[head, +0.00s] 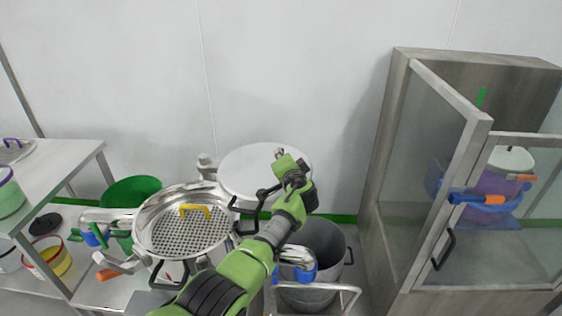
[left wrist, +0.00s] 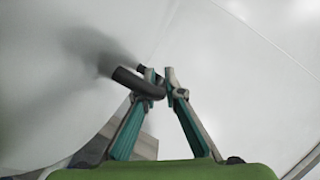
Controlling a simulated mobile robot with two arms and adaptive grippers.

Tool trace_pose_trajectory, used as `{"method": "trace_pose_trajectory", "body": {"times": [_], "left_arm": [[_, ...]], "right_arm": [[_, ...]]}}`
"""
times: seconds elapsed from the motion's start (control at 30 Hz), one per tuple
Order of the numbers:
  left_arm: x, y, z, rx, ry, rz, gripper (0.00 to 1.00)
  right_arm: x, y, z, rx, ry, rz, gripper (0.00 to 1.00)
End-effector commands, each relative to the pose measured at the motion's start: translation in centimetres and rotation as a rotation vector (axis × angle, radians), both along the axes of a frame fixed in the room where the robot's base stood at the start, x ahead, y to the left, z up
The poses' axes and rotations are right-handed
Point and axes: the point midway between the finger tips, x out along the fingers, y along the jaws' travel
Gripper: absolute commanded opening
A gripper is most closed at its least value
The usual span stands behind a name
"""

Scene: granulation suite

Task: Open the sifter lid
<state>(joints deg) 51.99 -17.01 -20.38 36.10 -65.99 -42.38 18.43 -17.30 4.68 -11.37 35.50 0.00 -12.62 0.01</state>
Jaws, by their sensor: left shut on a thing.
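The sifter (head: 150,250) is a round steel bowl on the left in the head view, with its mesh screen (head: 190,236) uncovered and a yellow handle (head: 195,208) on the screen. The round pale lid (head: 245,165) is off to the right of the bowl, clear of the mesh. My left gripper (head: 264,193) is at the lid's near side, partly hidden by its own wrist. In the left wrist view its fingers (left wrist: 161,88) are closed on a dark bar, the lid handle (left wrist: 130,80). My right gripper is in neither view.
A grey bin (head: 322,245) stands below and right of the lid. A green bin (head: 130,192) is behind the sifter. A steel table (head: 60,170) is at left. A glass-doored cabinet (head: 390,170) is at right.

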Motion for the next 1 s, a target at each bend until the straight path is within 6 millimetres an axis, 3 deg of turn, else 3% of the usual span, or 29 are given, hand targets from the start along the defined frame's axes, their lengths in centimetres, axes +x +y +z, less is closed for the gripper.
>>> {"method": "trace_pose_trajectory", "body": {"times": [0.37, 0.4, 0.47, 0.83, 1.0], "left_arm": [[-0.1, 0.1, -0.2, -0.001, 0.004, 0.006, 0.0], [-0.1, 0.1, -0.2, -0.001, 0.004, 0.006, 0.12], [-0.1, 0.1, -0.2, -0.001, 0.004, 0.006, 0.26], [-0.1, 0.0, 0.0, -0.001, 0.003, 0.004, 0.26], [0.0, 0.0, 1.9, -0.003, 0.0, 0.004, 0.26]], "right_arm": [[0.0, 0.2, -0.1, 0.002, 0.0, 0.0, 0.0], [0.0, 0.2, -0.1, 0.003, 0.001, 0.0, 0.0], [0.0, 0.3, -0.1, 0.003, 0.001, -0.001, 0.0], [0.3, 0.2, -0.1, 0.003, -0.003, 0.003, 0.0], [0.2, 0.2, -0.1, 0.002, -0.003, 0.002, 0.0]]}}
